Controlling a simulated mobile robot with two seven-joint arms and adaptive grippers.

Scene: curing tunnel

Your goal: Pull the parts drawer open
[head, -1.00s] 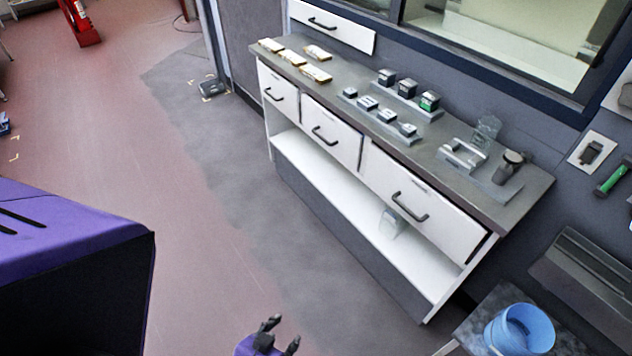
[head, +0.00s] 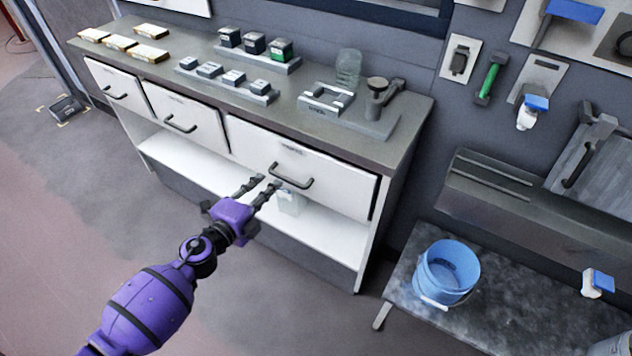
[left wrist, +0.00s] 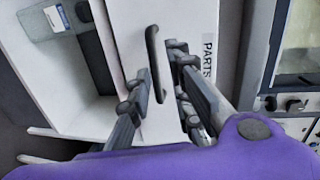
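The parts drawer (head: 335,185) is the wide white front at the right end of the cabinet, and it looks shut. Its label reads PARTS in the left wrist view (left wrist: 208,58). Its dark bar handle (head: 291,177) also shows in the left wrist view (left wrist: 154,62). My left gripper (head: 269,182) is open in front of the drawer, with its fingertips by the handle. In the left wrist view the fingers (left wrist: 160,85) stand apart on either side of the handle's line; I cannot tell whether they touch it. My right gripper is not in view.
Two more drawers (head: 188,118) lie to the left. Below is an open white shelf (head: 180,155) holding a pale container (head: 290,203). The grey worktop (head: 310,125) carries small boxes and a fixture. A blue bucket (head: 447,272) stands on a low bench at the right.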

